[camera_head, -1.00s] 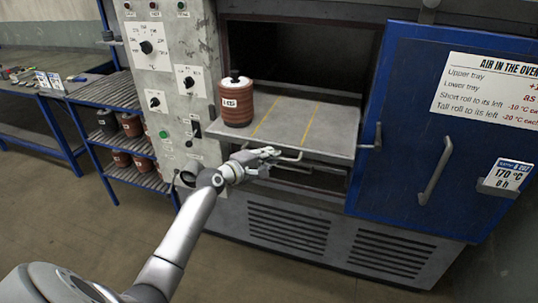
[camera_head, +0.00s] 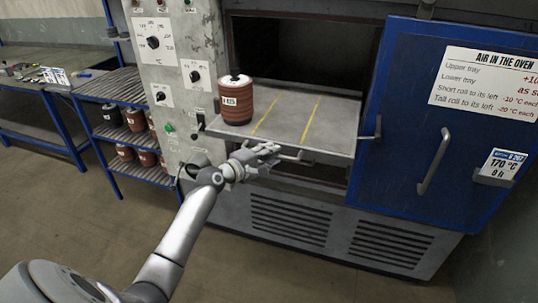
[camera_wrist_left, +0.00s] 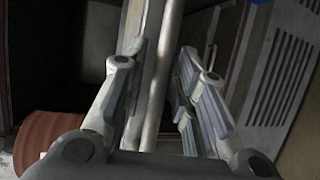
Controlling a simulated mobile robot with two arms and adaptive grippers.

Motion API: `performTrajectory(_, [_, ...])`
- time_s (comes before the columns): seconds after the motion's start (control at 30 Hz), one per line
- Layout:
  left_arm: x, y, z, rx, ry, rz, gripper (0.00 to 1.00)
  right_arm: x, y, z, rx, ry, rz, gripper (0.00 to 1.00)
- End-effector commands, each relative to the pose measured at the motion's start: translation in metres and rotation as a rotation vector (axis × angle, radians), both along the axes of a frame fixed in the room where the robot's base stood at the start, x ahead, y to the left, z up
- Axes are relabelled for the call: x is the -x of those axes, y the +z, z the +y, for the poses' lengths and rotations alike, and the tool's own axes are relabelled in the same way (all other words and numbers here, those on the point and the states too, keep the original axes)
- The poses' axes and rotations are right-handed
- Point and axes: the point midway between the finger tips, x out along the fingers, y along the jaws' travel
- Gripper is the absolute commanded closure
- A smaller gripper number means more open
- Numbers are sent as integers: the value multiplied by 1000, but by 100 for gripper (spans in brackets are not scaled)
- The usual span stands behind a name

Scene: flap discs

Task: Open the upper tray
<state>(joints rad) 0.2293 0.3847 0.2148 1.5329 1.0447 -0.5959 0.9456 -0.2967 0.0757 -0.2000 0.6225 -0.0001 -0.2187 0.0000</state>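The upper tray (camera_head: 325,128) is a grey metal shelf with two yellow lines. It sticks out of the oven opening, level. A brown ribbed roll with a white label and black top (camera_head: 236,103) stands upright at its left; part of it also shows in the left wrist view (camera_wrist_left: 35,138). The tray's bar handle (camera_head: 291,158) runs along its front edge. My left gripper (camera_head: 270,152) is at the left part of this handle. In the left wrist view its fingers are apart, with the bar (camera_wrist_left: 157,85) between them; firm contact is not visible. My right gripper is out of view.
The blue oven door (camera_head: 400,110) stands open on the right, close to the tray's right side. A control panel (camera_head: 185,75) flanks the tray on the left. A rack (camera_head: 120,90) with several rolls stands further left. Floor in front is clear.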

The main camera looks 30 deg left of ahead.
Motion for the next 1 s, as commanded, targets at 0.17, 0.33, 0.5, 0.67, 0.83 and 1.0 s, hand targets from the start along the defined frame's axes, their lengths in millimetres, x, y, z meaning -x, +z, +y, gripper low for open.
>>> performTrajectory(0.17, [0,0,0,0,0,0,66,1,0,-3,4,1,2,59])
performTrajectory(0.33, [1,0,0,0,0,0,66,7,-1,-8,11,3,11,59])
performTrajectory(0.5, [13,2,2,-1,0,0,66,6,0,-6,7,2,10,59])
performTrajectory(0.67, [38,6,6,-2,0,2,66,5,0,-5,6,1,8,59])
performTrajectory(0.83, [68,12,12,-1,1,2,66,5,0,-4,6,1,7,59])
performTrajectory(1.0, [94,17,16,-1,0,2,66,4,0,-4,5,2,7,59])
